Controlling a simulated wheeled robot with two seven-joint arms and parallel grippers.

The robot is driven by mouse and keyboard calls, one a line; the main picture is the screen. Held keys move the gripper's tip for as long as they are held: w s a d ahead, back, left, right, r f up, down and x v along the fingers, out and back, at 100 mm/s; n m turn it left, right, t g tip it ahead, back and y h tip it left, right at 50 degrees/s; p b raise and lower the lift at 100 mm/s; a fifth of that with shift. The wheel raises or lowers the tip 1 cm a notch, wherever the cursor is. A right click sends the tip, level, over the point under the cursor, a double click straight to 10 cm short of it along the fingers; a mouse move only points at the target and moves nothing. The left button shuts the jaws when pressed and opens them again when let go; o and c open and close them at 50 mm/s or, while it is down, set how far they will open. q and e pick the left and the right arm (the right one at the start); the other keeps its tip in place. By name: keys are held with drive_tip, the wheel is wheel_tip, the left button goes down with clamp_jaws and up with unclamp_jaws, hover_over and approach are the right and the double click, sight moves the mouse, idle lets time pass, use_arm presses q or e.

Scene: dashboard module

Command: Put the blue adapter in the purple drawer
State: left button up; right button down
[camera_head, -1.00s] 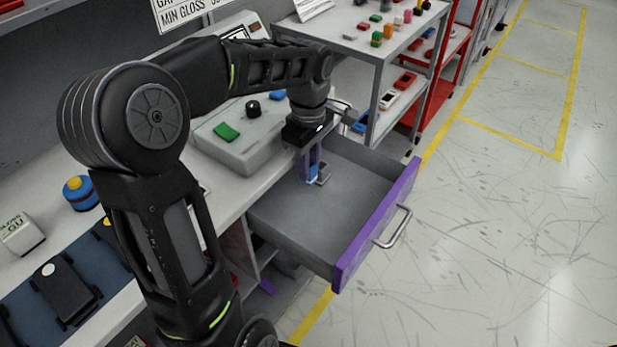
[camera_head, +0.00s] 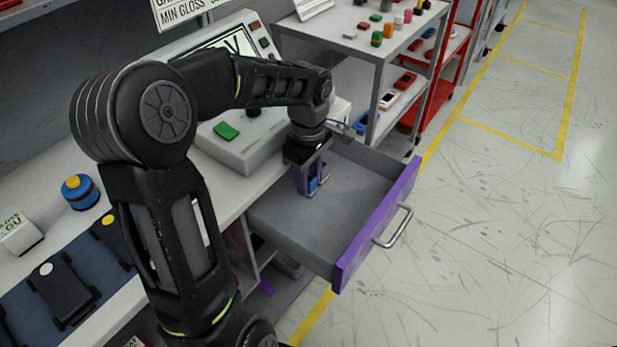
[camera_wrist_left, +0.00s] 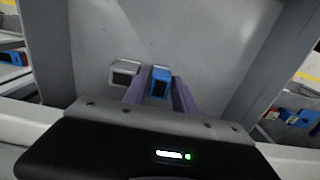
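The purple drawer (camera_head: 377,226) is pulled out, with a grey inside and a silver handle. My left gripper (camera_head: 310,186) is low inside it, near its back left part, with its purple fingers spread apart. The blue adapter (camera_head: 312,184) is between the fingers, at the drawer floor. The left wrist view shows the blue adapter (camera_wrist_left: 160,82) between the two fingers (camera_wrist_left: 160,90), close to both. A similar grey adapter (camera_wrist_left: 124,73) lies on the drawer floor just outside the left finger. My right gripper is not in view.
A grey control box with a green button (camera_head: 226,131) stands on the bench behind the drawer. A shelf cart (camera_head: 375,45) with several small coloured parts is beyond it. The drawer's front half is empty, and the floor to the right is clear.

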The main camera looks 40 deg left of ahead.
use_arm(q)
drive_tip(key=shift+r, duration=0.15)
wheel_tip(320, 180, up, 12)
drive_tip(key=p, duration=0.1)
idle(0.4)
drive_tip(key=shift+s, duration=0.1)
idle(1.4)
